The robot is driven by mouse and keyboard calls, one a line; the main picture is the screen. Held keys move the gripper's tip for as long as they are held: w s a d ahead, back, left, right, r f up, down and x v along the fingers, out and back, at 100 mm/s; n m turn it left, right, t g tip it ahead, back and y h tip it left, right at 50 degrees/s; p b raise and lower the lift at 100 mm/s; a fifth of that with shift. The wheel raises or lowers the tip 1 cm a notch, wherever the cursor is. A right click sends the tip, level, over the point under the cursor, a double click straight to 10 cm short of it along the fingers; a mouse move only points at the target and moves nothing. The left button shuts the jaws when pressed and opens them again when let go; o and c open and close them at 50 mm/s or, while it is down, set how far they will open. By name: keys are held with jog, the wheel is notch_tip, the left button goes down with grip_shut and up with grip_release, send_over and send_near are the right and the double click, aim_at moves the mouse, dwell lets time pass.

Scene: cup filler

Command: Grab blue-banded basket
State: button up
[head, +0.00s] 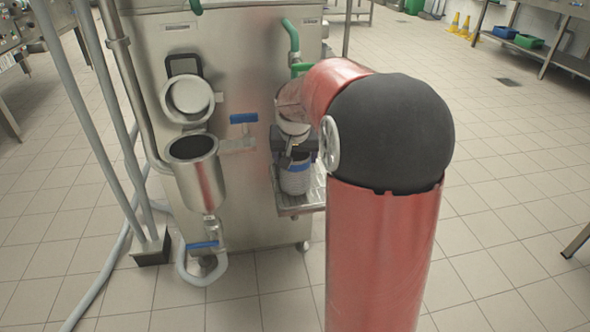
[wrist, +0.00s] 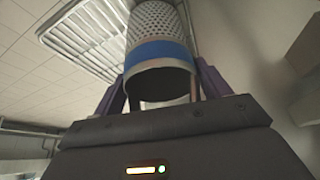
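The blue-banded basket (head: 295,183) is a pale perforated cylinder with a blue band. In the head view it is upright at the drip tray on the machine's front, low on the right side. In the wrist view the basket (wrist: 159,52) is in front of my gripper, with its blue-banded end and dark opening nearest. My gripper (head: 293,150) is at the upper part of the basket. Its two purple fingers (wrist: 160,88) lie on either side of the banded end, very close to it. Whether they press on it cannot be made out.
The steel machine (head: 240,90) stands in front, with a metal cup (head: 199,172), blue-handled valves (head: 243,118) and a hose (head: 196,276) to the left. The drip tray (head: 310,203) juts out under the basket. Tiled floor to the right is open.

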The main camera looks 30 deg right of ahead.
jog(key=c, duration=0.9)
jog(key=shift+o, duration=0.2)
jog(key=shift+r, duration=0.1)
